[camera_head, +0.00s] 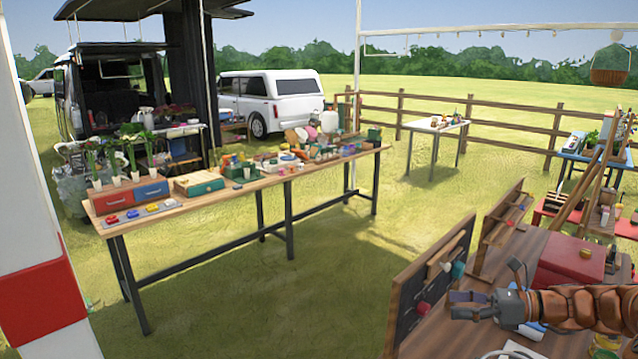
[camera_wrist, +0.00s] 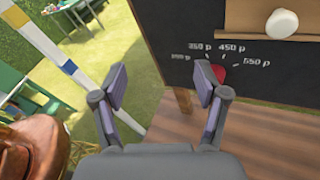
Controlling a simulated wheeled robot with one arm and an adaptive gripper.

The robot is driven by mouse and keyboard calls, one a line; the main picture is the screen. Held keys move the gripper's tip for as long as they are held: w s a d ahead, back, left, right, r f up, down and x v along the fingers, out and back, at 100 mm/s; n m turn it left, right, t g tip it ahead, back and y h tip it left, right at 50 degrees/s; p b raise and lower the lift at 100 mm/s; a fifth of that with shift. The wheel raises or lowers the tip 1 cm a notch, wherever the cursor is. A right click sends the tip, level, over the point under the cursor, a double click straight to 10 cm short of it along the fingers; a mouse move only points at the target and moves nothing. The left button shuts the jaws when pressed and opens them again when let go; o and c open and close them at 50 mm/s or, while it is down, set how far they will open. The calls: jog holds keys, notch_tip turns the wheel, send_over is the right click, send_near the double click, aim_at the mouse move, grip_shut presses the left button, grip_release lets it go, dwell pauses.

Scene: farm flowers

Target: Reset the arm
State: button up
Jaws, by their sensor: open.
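My gripper (camera_head: 468,305) is at the lower right in the head view, stretched out to the left over a wooden table, close to a dark board. In the wrist view my gripper (camera_wrist: 160,88) has its two fingers spread apart with nothing between them. The dark board (camera_wrist: 262,75) fills the right side there, with price-like marks, a white round knob and a red knob partly behind the right finger. The brown segmented arm behind my gripper is my own.
The wooden table (camera_head: 528,246) holds a red box (camera_head: 570,262) beside my arm. The dark board (camera_head: 408,305) stands along its left edge. A long table (camera_head: 240,192) with flowers and boxes stands across open grass. A fence (camera_head: 480,112) and a white car (camera_head: 297,100) are behind.

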jog(key=s+a+r+n+g+h, duration=0.2)
jog(key=s+a+n+g+h, duration=0.5)
jog(key=s+a+n, duration=0.85)
jog(key=s+d+f+n+h, duration=0.1)
jog(key=s+n+h, duration=0.3)
jog(key=s, duration=0.6)
jog(key=s+d+f+n+h, duration=0.2)
jog(key=s+f+n+h, duration=0.1)
jog(key=s, duration=0.8)
jog(key=shift+f+n+h, duration=0.3)
jog(key=shift+n+h, duration=0.3)
jog(key=shift+n, duration=0.55)
